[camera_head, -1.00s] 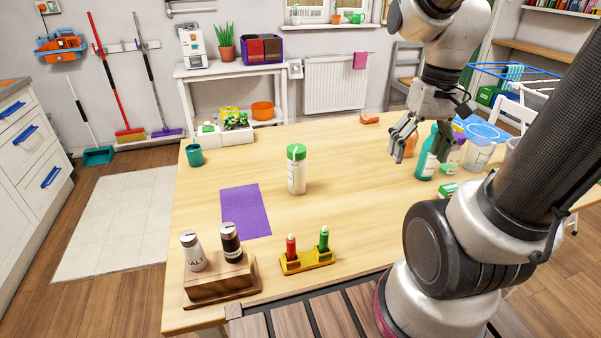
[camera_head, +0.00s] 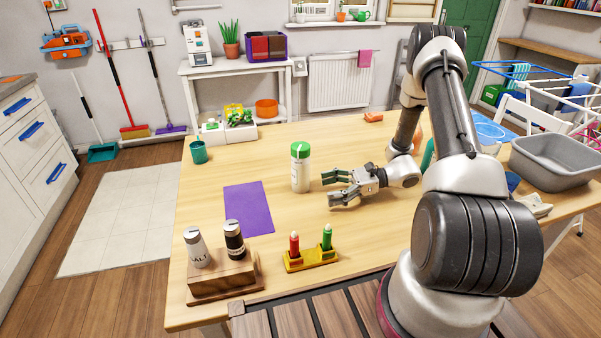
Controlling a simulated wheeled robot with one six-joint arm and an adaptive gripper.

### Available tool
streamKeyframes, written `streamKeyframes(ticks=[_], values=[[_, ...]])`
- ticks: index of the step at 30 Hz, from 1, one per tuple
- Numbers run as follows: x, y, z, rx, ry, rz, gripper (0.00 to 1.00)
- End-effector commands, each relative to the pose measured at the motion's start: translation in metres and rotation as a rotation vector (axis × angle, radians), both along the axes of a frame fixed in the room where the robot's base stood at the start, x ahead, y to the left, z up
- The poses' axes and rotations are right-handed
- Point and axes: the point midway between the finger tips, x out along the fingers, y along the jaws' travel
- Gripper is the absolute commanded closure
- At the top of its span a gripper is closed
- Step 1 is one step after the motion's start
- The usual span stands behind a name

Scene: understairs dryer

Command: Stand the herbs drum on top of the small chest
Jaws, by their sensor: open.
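The herbs drum (camera_head: 300,170), a pale shaker with a green lid, stands upright near the middle of the table. A brown wooden block (camera_head: 232,288) at the near left looks like the small chest, but I cannot be sure. A white salt shaker (camera_head: 196,247) and a black pepper shaker (camera_head: 234,240) stand on it. My gripper (camera_head: 334,188) is open and empty, lying level just right of the drum. Its fingers point left towards the drum, with a small gap visible between them.
A purple mat (camera_head: 248,208) lies left of the drum. A yellow holder (camera_head: 311,259) with red and green pieces stands in front. A teal cup (camera_head: 198,152) and white boxes with plants (camera_head: 228,132) are at the back left. A grey basin (camera_head: 553,162) is at the right.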

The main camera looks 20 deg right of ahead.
Motion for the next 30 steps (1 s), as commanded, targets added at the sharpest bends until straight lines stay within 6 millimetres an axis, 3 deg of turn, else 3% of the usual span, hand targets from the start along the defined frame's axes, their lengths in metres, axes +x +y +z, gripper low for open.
streamKeyframes(ticks=[1, 3, 5, 8, 17, 24, 30], values=[[0.021, -0.001, 0.011, 0.031, -0.020, -0.046, 0.23], [0.042, -0.002, 0.026, 0.082, -0.036, -0.102, 0.23], [0.053, -0.002, 0.035, 0.121, -0.036, -0.134, 0.23], [0.055, 0.005, 0.043, 0.161, -0.017, -0.142, 0.23], [0.064, 0.034, 0.039, 0.158, -0.012, -0.138, 0.23], [0.075, 0.069, 0.033, 0.157, -0.013, -0.137, 0.23], [0.077, 0.074, 0.033, 0.157, -0.014, -0.140, 0.23]])
